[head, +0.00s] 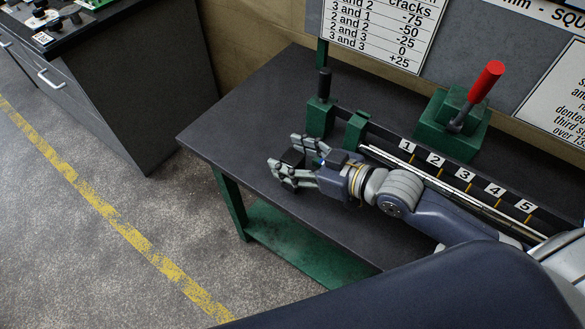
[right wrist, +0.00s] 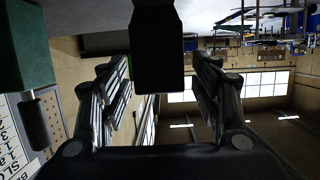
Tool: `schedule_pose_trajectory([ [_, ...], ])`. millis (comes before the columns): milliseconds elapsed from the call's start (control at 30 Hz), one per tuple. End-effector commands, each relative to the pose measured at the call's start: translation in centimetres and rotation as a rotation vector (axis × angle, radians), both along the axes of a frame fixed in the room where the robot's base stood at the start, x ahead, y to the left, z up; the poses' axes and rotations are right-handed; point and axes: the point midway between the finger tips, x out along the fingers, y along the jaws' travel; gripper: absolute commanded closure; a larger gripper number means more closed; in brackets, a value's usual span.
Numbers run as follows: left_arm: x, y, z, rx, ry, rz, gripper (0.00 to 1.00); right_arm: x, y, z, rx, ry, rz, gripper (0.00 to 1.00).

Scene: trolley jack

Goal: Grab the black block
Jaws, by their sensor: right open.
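The black block (head: 292,157) is small and dark and lies on the dark tabletop, partly hidden by my right gripper. My right gripper (head: 281,157) is low over the table, with one finger on each side of the block. In the right wrist view, the block (right wrist: 158,55) stands between the open fingers (right wrist: 160,85), with a visible gap on both sides. My left gripper is not in view.
The table (head: 250,115) has a green fixture with a black handle (head: 323,85), a numbered rail (head: 450,180) and a green base with a red lever (head: 485,82). A dark cabinet (head: 140,90) stands at the left. The tabletop left of the gripper is clear.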

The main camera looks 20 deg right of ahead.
Motion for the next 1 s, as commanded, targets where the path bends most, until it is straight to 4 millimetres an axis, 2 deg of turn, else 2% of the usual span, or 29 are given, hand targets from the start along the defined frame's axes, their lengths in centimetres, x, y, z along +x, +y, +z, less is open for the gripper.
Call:
schedule_pose_trajectory([
  [233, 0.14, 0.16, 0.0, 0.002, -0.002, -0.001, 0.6, 0.05, 0.06, -0.06, -0.001, 0.0, 0.0, 0.44],
  [400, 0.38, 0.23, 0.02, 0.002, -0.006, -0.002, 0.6, 0.05, 0.05, -0.05, 0.0, 0.0, 0.0, 0.82],
  [500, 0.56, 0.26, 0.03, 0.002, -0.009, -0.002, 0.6, 0.04, 0.04, -0.05, -0.001, 0.001, 0.0, 1.0],
  [1000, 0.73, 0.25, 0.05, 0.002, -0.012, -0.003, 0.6, 0.13, 0.07, 0.77, 0.003, -0.007, 0.001, 1.0],
])
